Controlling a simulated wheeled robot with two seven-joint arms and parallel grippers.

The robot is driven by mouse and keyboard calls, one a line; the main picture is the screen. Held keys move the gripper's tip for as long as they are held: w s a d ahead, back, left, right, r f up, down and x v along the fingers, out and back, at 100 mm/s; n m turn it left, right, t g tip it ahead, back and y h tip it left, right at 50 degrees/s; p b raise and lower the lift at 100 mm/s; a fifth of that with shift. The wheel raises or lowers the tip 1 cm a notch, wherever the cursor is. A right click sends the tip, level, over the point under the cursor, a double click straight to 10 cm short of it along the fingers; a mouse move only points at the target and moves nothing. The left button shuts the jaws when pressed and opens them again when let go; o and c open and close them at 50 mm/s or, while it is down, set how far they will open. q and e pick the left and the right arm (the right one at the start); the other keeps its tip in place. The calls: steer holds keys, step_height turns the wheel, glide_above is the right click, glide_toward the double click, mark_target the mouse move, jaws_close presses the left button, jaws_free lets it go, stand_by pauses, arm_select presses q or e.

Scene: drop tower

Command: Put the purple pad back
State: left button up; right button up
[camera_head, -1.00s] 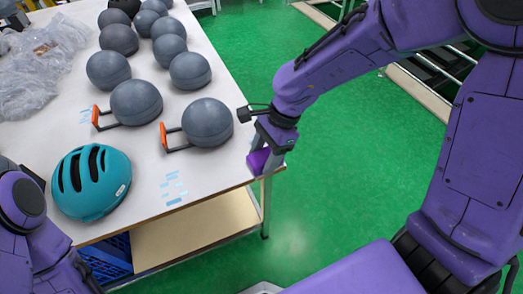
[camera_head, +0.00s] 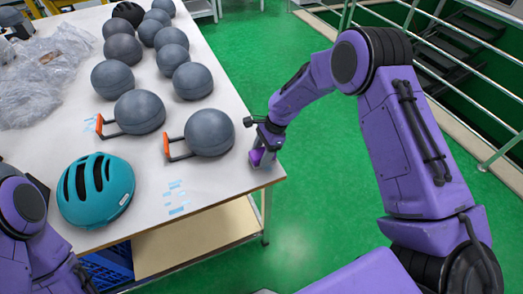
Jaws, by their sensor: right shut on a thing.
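The purple pad (camera_head: 257,156) is small and sits between the fingers of my right gripper (camera_head: 263,154). The gripper is shut on it, at the right edge of the white table (camera_head: 228,178). The pad is low by the table top; I cannot tell whether it touches. The gripper hides part of the pad. My left arm comes in at the lower left, but its gripper is not in view.
A grey ball with an orange handle (camera_head: 209,133) stands just left of my right gripper. Several more grey balls (camera_head: 140,112) fill the table behind. A teal helmet (camera_head: 95,190) lies at the front left. The table's front right corner is mostly clear.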

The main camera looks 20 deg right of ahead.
steer(key=shift+f, duration=0.15)
steer(key=o, duration=0.9)
steer(key=shift+o, duration=0.2)
steer(key=v, duration=1.2)
steer(key=shift+b, duration=0.45)
steer(key=shift+s, duration=0.1)
